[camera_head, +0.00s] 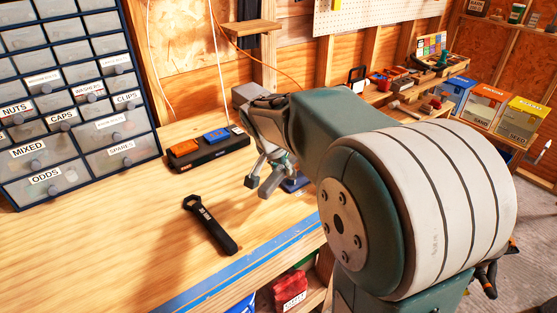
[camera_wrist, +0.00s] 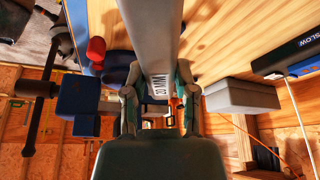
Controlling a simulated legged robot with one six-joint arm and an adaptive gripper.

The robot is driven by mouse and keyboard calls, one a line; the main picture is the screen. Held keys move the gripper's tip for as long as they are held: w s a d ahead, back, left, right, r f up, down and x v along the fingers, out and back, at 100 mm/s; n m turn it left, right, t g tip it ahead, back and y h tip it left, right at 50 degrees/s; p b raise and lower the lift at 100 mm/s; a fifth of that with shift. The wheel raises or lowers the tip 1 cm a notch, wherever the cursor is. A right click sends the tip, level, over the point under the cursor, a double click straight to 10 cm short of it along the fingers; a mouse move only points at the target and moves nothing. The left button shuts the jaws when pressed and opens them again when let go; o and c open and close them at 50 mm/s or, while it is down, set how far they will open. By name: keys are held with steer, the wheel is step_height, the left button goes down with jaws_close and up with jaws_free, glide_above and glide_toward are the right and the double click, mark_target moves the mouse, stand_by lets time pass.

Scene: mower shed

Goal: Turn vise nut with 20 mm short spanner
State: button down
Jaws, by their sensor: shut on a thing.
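My gripper (camera_head: 262,182) is above the bench at the centre of the head view, pointing down and away. In the wrist view, its two fingers (camera_wrist: 160,98) are closed on the grey spanner (camera_wrist: 158,45), marked "20 MM". The spanner's shaft runs out of the top of that view, so its working end is hidden. A blue vise (camera_head: 294,184) shows only in part beside my gripper, mostly behind my arm. Blue blocks and a dark bar (camera_wrist: 38,95), probably vise parts, are left of the spanner in the wrist view. I cannot make out the nut.
A black-handled spanner (camera_head: 211,225) lies on the bench (camera_head: 165,240). A black charger with coloured packs (camera_head: 208,146) stands behind it. Labelled drawers (camera_head: 75,95) are at the left. Bare bench lies around the loose spanner, up to the blue front edge (camera_head: 235,278).

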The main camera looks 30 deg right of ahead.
steer(key=shift+f, duration=0.5)
steer(key=shift+s+d+n, duration=0.15)
steer(key=shift+s+n, duration=0.1)
steer(key=shift+n, duration=0.15)
steer(key=n, duration=0.1)
steer(key=s+d+n+t+y, duration=0.1)
steer(key=n, duration=0.1)
steer(key=s+d+n, duration=0.1)
steer(key=n, duration=0.1)
steer(key=shift+d+f+y, duration=0.1)
steer(key=shift+f+y, duration=0.25)
steer(key=shift+y, duration=0.05)
steer(key=c, duration=1.1)
jaws_free()
jaws_close()
